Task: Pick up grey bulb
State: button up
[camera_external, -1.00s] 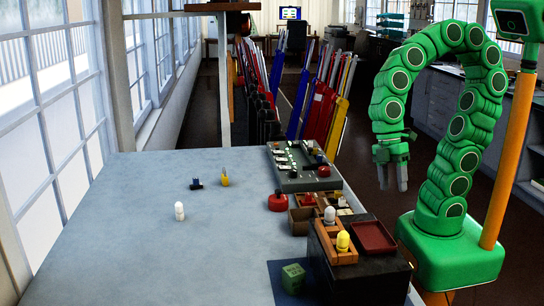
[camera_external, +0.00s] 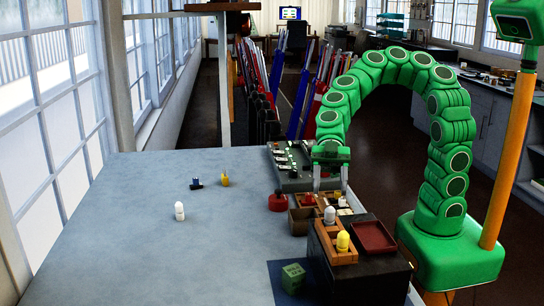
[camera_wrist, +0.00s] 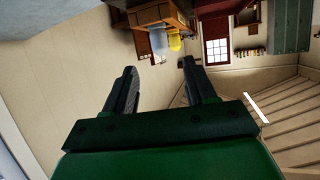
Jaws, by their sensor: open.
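The grey bulb (camera_external: 330,215) stands upright in a wooden holder (camera_external: 324,242) on a dark box at the right of the table. A yellow bulb (camera_external: 343,241) stands in the same holder, nearer the camera. My gripper (camera_external: 331,184) points down, open and empty, above and a little behind the grey bulb. In the wrist view, the grey bulb (camera_wrist: 158,41) shows beyond the open fingers (camera_wrist: 160,68), with the yellow bulb (camera_wrist: 175,43) just right of it. A white bulb (camera_external: 179,211) stands apart on the table.
A dark red tray (camera_external: 373,237) sits right of the holder on the dark box (camera_external: 370,275). A red button (camera_external: 277,202), small compartments (camera_external: 300,221) and a grey panel (camera_external: 292,168) lie nearby. A green cube (camera_external: 293,278) is in front. The table's left is mostly clear.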

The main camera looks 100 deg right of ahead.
aim_at(330, 209)
jog(key=shift+f+x, duration=0.25)
jog(key=shift+x, duration=1.7)
jog(key=shift+f+x, duration=0.2)
jog(key=shift+x, duration=1.75)
jog(key=shift+s+d, duration=0.15)
grip_shut()
